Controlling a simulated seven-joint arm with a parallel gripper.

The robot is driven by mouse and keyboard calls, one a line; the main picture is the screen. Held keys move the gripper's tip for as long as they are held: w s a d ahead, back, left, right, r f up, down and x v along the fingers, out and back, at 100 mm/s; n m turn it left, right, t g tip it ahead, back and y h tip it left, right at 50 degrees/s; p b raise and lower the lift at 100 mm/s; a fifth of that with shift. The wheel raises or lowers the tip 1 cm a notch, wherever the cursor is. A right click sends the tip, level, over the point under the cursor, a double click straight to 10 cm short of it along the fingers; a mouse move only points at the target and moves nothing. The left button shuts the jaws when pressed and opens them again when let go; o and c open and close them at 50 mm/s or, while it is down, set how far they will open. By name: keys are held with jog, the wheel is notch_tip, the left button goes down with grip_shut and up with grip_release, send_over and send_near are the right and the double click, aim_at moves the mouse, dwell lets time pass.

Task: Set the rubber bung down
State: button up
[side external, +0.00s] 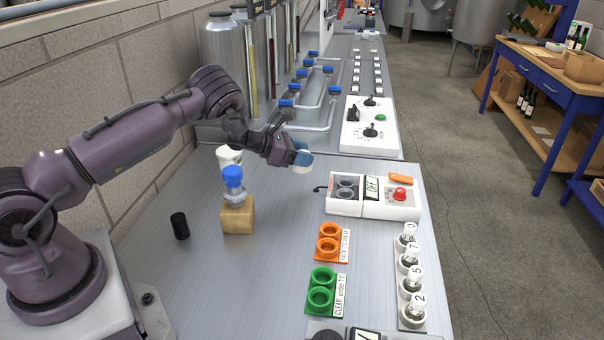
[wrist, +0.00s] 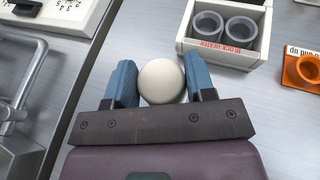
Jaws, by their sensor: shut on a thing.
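My gripper (side external: 302,158) is shut on a pale, round-topped thing, which I take to be the rubber bung (side external: 301,169). In the wrist view the bung (wrist: 162,82) sits between the two blue fingers of my gripper (wrist: 162,85), with a finger on each side. In the side view it hangs at the fingertips over the steel bench (side external: 270,283), left of and behind the block heater. Its underside and any gap to the bench are hard to judge.
The block heater (side external: 346,209) with two grey wells stands nearby. A blue-capped piece sits on a wooden block (side external: 238,218). A white cup (side external: 228,155) and black cylinder (side external: 180,226) stand left. Orange (side external: 328,252) and green (side external: 320,299) holders lie in front. The middle bench is clear.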

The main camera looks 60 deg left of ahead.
aim_at(302, 170)
jog(key=shift+f, duration=2.5)
jog(key=shift+f, duration=0.1)
jog(key=o, duration=0.9)
